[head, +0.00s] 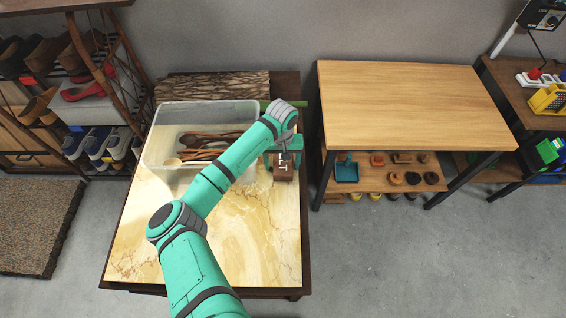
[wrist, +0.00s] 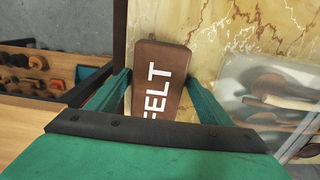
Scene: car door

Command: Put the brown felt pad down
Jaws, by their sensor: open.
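The brown felt pad (wrist: 160,62) is a dark brown block with white FELT lettering on its top. It is on the marble-topped table (head: 240,245), near the right edge in the head view, where the pad (head: 283,174) is partly covered by my gripper. My gripper (wrist: 158,82) is open, with one green finger on each side of the pad. The left finger looks very close to it, and a small gap shows at the right finger. The near end of the pad is hidden behind the gripper body. I cannot tell whether a finger touches it.
A clear plastic bin (head: 165,150) with wooden utensils stands beside the pad on the same table. A bark-covered piece (head: 215,85) lies behind it. A bare wooden table (head: 415,105), with several items on its lower shelf, stands to the right across a narrow gap. The marble front is clear.

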